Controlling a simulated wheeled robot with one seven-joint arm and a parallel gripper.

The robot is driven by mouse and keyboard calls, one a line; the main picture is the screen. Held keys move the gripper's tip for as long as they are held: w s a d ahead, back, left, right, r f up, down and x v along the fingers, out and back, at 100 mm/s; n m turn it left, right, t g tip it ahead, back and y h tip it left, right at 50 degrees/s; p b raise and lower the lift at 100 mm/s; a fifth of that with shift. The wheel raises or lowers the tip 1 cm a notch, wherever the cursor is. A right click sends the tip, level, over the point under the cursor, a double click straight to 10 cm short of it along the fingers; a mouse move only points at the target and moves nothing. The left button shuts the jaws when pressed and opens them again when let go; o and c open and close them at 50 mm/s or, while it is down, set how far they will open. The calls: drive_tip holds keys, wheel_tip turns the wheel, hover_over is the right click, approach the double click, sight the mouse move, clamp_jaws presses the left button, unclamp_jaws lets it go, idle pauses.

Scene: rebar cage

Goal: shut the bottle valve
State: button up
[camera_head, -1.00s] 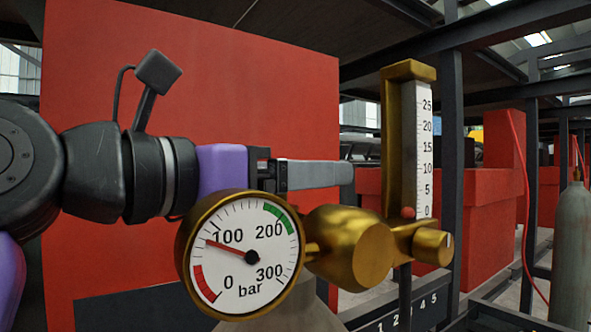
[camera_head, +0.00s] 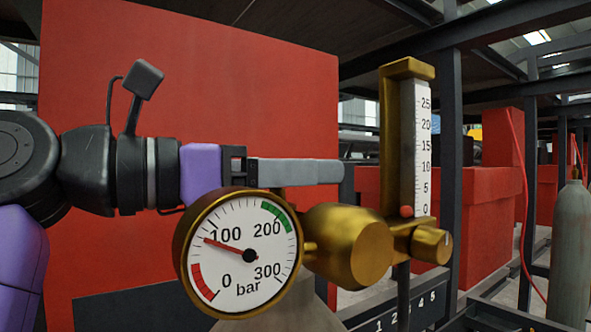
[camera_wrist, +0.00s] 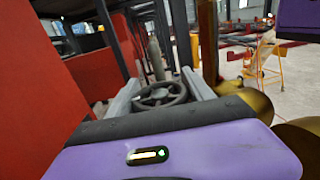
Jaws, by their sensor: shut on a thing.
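In the wrist view a dark spoked handwheel (camera_wrist: 161,94) of the bottle valve sits between the two grey fingers of my gripper (camera_wrist: 160,86), and the fingers are shut on it. In the head view my gripper (camera_head: 318,172) reaches right, above and behind the pressure gauge (camera_head: 240,253); the handwheel is hidden there. The gauge needle points a little below 100 bar. A grey bottle shoulder (camera_head: 293,309) shows below the gauge. The brass regulator body (camera_head: 348,245) joins the gauge to the flow tube (camera_head: 421,150), whose red ball rests near 0.
A large red panel (camera_head: 200,85) stands behind my arm. A dark steel post (camera_head: 452,170) and red boxes (camera_head: 490,215) stand to the right. Another grey bottle (camera_head: 572,255) with a red hose is at the far right. The brass regulator is close below and right of my gripper.

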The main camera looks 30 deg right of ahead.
drive_tip(key=m+g, duration=0.1)
drive_tip(key=g, duration=0.1)
drive_tip(key=m+g+y+p, duration=0.1)
drive_tip(key=m+g, duration=0.2)
drive_tip(key=g, duration=0.1)
drive_tip(key=shift+s+a+r+g+y, duration=0.1)
drive_tip(key=shift+s+r+g+y, duration=0.05)
drive_tip(key=shift+s+g+y, duration=0.2)
drive_tip(key=shift+s+a+m+g+y, duration=0.15)
drive_tip(key=shift+s+m+g+y, duration=0.05)
drive_tip(key=shift+m+g+y, duration=0.95)
drive_tip(key=shift+s+a+m+g+y, duration=0.1)
drive_tip(key=shift+s+m+g+y, duration=0.1)
drive_tip(key=shift+m+g+y, duration=0.7)
drive_tip(key=shift+g, duration=0.5)
drive_tip(key=o, duration=1.4)
drive_tip(key=shift+c, duration=0.2)
drive_tip(key=shift+h, duration=0.3)
